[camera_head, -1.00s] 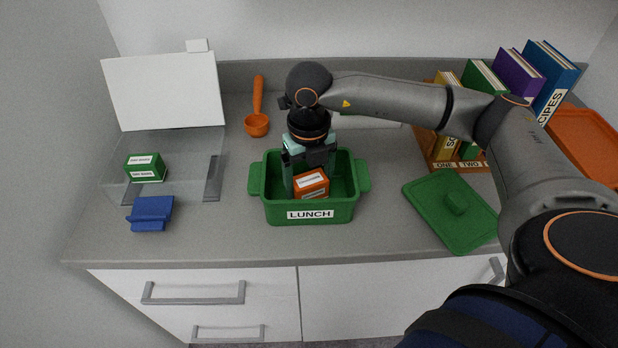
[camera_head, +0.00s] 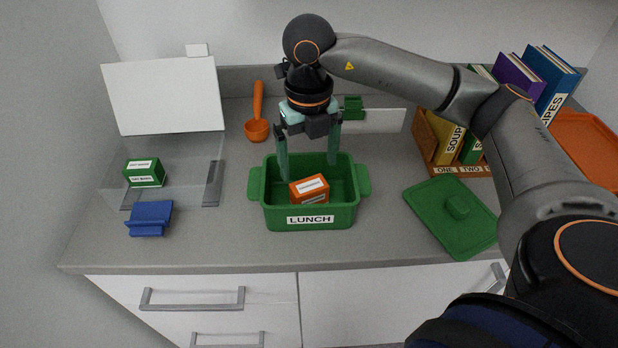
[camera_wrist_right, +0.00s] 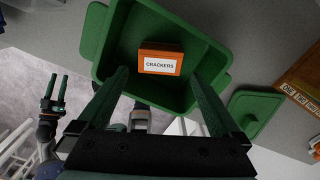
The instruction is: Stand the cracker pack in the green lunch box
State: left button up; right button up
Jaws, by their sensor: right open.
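The orange cracker pack (camera_head: 310,189) is inside the green lunch box (camera_head: 310,222), near its middle and turned a little. Its labelled top faces up; its lower part is hidden by the front wall. In the right wrist view the pack (camera_wrist_right: 160,62) reads CRACKERS and nothing grips it. My right gripper (camera_head: 309,169) is open and empty, pointing down above the lunch box, with its fingers apart over the pack. My left gripper (camera_wrist_right: 54,90) shows at the left of the right wrist view, fingers apart and empty, away from the box.
The green lid (camera_head: 450,215) lies right of the box. A book rack (camera_head: 460,170) and orange tray (camera_head: 585,150) stand further right. A clear bin with a green pack (camera_head: 145,172), a blue holder (camera_head: 149,218) and an orange scoop (camera_head: 257,129) are left. The counter before the box is clear.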

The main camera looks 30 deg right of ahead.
aim_at(309, 185)
notch_tip(309, 185, up, 5)
dwell(1.5)
